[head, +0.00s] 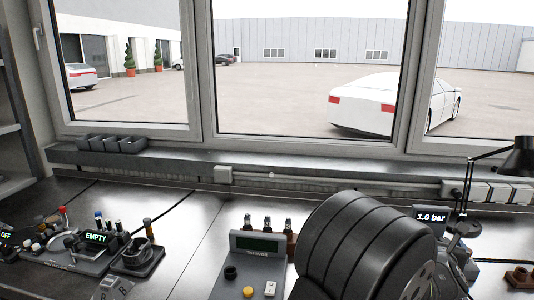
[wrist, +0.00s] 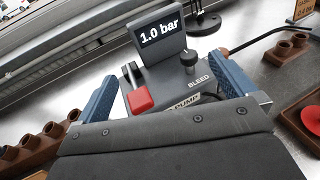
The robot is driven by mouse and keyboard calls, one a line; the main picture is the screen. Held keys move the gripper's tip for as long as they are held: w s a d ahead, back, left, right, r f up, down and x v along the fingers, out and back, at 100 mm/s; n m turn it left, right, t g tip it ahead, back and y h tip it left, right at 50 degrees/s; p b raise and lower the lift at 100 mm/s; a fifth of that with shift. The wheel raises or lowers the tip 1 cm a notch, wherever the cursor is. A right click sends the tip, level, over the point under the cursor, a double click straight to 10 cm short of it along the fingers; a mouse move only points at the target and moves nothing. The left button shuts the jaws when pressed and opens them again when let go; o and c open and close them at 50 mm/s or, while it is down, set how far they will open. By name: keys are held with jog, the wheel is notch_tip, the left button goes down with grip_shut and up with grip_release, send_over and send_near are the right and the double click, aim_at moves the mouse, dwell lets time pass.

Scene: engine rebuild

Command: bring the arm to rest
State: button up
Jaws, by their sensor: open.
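My gripper (wrist: 162,72) shows in the wrist view with its two blue-padded fingers spread wide apart. It is open, and nothing is held between the fingers. Beyond and between the fingertips stands a grey pump unit (wrist: 185,70) with a red button, a dark knob marked BLEED and a display reading 1.0 bar. The pump's display (head: 431,217) also shows at the right in the head view. The dark gripper body covers the bottom of the wrist view. I cannot make out the fingers in the head view.
A control console (head: 258,262) stands mid-bench with brown holders (head: 290,245) behind it. At left are a unit reading EMPTY (head: 96,237) and several knobs and levers. A desk lamp (head: 519,158) is at right. The bench between left units and console (head: 190,255) is clear.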

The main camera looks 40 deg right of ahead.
jog(key=v, duration=0.8)
jog(key=s+d+m+g+y, duration=0.4)
jog(key=d+m+g, duration=0.7)
jog(key=m, duration=1.2)
jog(key=w+a+f+m+t+y, duration=0.1)
jog(key=w+m+y, duration=0.1)
jog(key=w+m, duration=0.2)
jog(key=w+a+m+t+y, duration=0.1)
jog(key=w+m+t+y, duration=0.1)
jog(key=m, duration=0.4)
jog(key=w+a+f+m+t+y, duration=0.1)
jog(key=w+m+t+y, duration=0.1)
jog(key=w+m+y, duration=0.2)
jog(key=shift+w+a+f+m, duration=0.15)
jog(key=shift+w+m, duration=0.1)
jog(key=shift+w, duration=0.5)
jog(key=shift+w+d+f+m, duration=0.1)
jog(key=shift+w+f+m, duration=0.15)
jog(key=shift+w, duration=0.5)
jog(key=shift+a+f, duration=0.1)
jog(key=shift+f, duration=0.4)
